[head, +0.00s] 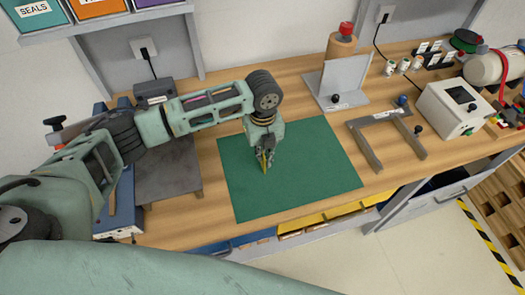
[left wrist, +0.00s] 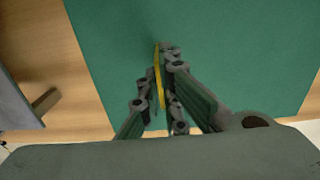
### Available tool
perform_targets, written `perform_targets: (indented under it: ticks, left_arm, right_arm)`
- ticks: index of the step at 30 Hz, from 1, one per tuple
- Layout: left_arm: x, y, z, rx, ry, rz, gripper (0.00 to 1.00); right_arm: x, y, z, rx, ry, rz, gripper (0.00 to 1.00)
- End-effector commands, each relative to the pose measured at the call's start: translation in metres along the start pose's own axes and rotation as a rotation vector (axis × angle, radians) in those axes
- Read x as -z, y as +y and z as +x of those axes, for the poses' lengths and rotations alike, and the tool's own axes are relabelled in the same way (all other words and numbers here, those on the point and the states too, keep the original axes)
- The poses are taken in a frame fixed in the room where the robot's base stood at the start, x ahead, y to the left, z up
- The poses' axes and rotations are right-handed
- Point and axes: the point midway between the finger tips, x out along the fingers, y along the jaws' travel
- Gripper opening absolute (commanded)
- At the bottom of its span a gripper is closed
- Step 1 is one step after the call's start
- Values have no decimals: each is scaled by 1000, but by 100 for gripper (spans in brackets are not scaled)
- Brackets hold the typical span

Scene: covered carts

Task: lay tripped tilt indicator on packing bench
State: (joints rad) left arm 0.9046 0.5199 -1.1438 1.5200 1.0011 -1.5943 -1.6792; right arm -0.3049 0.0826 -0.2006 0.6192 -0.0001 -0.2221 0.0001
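My left gripper (head: 266,166) reaches down over the green mat (head: 315,170) on the wooden packing bench (head: 195,225). Its fingers are closed on a thin yellow piece, apparently the tilt indicator (head: 264,161), held edge-on. In the left wrist view the yellow strip (left wrist: 157,66) stands between the two fingertips (left wrist: 168,52), with the mat behind. Its face is not visible, so its tripped state cannot be read. I cannot tell whether its lower edge touches the mat. My right gripper is not in view.
A grey angled plate stand (head: 347,80) and a grey U-shaped frame (head: 370,150) stand right of the mat. A white box device (head: 450,108) is farther right. A dark grey platform (head: 168,170) is left of the mat. The mat around the gripper is clear.

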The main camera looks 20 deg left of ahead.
Motion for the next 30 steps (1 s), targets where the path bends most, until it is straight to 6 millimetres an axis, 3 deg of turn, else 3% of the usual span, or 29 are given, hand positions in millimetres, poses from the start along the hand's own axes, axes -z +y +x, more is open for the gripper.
perform_targets:
  ticks: [7, 14, 23, 30]
  left_arm:
    - [0, 0, 7, 0, 1, -1, 0]
    - [0, 0, 6, 0, 0, 0, 23]
    - [0, 0, 5, 1, 0, 0, 23]
    - [-1, -1, -21, 5, -3, 1, 23]
  right_arm:
    - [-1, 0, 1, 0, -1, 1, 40]
    - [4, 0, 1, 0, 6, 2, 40]
    - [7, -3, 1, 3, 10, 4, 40]
    - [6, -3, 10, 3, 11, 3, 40]
